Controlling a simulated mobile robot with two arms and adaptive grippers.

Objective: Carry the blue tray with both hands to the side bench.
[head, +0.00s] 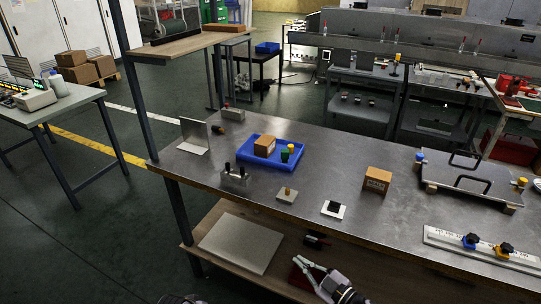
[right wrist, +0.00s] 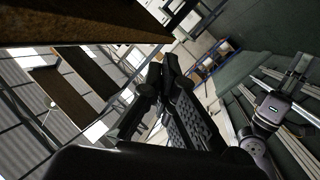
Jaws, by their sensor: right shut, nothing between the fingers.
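The blue tray (head: 262,163) lies flat on the metal-topped workbench (head: 345,165) in the head view. It holds a cardboard box (head: 264,146), a green cup-like piece (head: 285,156) and a small yellow-topped piece (head: 291,149). My right gripper (head: 299,263) is low in front of the workbench, below its top and apart from the tray. It is shut and empty; its dark fingers (right wrist: 160,82) also show in the right wrist view.
Around the tray stand a metal bracket (head: 195,138), a small metal block with dark pegs (head: 235,178), a knobbed plate (head: 287,195) and another cardboard box (head: 377,180). The left bench carries a device (head: 35,99) and bottle (head: 57,83). Open floor (head: 105,195) lies between the benches.

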